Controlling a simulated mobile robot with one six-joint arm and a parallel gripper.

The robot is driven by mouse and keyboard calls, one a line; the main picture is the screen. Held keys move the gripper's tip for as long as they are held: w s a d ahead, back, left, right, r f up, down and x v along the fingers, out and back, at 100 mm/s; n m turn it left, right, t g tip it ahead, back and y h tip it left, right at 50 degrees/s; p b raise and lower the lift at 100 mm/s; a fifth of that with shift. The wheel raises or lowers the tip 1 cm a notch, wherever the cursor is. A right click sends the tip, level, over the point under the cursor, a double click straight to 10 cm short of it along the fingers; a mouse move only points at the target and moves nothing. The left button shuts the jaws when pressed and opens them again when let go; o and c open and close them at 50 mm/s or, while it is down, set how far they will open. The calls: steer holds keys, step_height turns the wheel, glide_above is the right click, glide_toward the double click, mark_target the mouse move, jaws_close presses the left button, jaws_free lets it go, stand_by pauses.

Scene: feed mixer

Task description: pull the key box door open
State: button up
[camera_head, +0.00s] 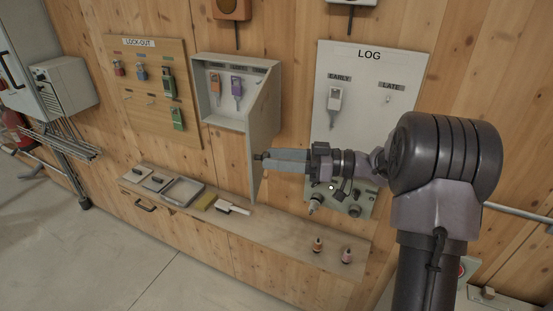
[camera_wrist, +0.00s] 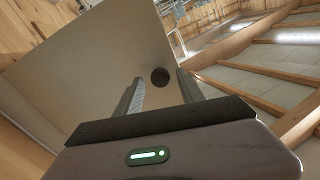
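The grey key box (camera_head: 224,119) hangs on the wood wall, with an orange tag (camera_head: 215,82) and a purple tag (camera_head: 236,87) inside. Its door (camera_head: 265,115) is hinged on the right and stands swung well out from the box. My gripper (camera_head: 262,158) reaches in from the right, across the lower door. In the wrist view the pale door panel (camera_wrist: 95,65) fills the left and middle. The dark round knob (camera_wrist: 160,77) shows between my two fingers, with a visible gap on each side. The gripper is open; contact with the knob is not evident.
A lock-out board (camera_head: 150,125) hangs left of the box, and a log board (camera_head: 360,75) right of it. Below runs a wooden ledge (camera_head: 270,228) with a tray (camera_head: 182,192), a brush (camera_head: 232,209) and two small bottles (camera_head: 318,245). Floor at lower left is clear.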

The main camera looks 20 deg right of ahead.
steer(key=shift+f, duration=0.1)
steer(key=v, duration=1.7)
steer(key=shift+d+p, duration=0.2)
steer(key=shift+p, duration=0.1)
